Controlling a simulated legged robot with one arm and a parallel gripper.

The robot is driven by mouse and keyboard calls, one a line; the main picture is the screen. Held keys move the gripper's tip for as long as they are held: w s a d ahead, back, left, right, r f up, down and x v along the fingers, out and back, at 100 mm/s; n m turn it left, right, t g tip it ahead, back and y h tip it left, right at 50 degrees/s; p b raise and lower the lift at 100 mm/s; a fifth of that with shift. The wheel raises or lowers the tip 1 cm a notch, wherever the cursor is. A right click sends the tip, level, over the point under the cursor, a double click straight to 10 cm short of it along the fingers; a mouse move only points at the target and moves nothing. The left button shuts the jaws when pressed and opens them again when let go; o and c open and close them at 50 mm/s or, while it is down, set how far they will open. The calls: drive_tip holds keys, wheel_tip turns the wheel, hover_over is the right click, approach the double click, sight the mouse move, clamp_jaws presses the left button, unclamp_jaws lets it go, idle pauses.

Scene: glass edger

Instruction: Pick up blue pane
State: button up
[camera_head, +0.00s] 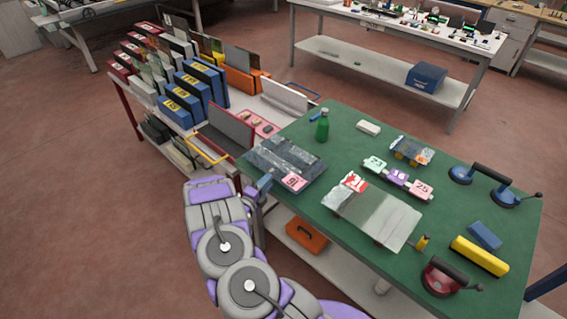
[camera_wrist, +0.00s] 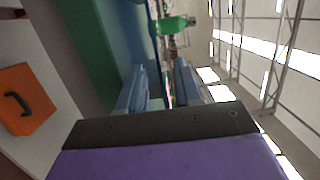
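A dark blue-grey glass pane (camera_head: 283,158) lies flat near the left end of the green table (camera_head: 340,125), with a pink number tag (camera_head: 294,182) on its front part. It appears as a blue strip in the wrist view (camera_wrist: 128,28). My gripper (camera_head: 264,183) is at the table's left front edge, beside the pane's near left edge. In the wrist view my gripper (camera_wrist: 160,86) has its two blue-grey fingers apart, with a visible gap between them. I cannot tell whether the pane's edge lies within that gap.
A green bottle (camera_head: 322,126) stands behind the pane. A clear pane (camera_head: 375,215), number blocks (camera_head: 398,178) and suction cups lie further right. A rack of folders (camera_head: 180,75) stands at the left. An orange case (camera_head: 307,236) sits on the lower shelf.

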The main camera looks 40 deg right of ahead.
sight(276, 172)
drive_tip(key=b+x, duration=0.1)
drive_tip(key=x, duration=0.4)
drive_tip(key=shift+s+d+f, duration=0.1)
drive_tip(key=shift+d+f, duration=0.1)
drive_tip(key=shift+w+d, duration=0.25)
drive_tip(key=shift+d, duration=0.4)
drive_tip(key=shift+r, duration=0.1)
drive_tip(key=c, duration=0.6)
clamp_jaws()
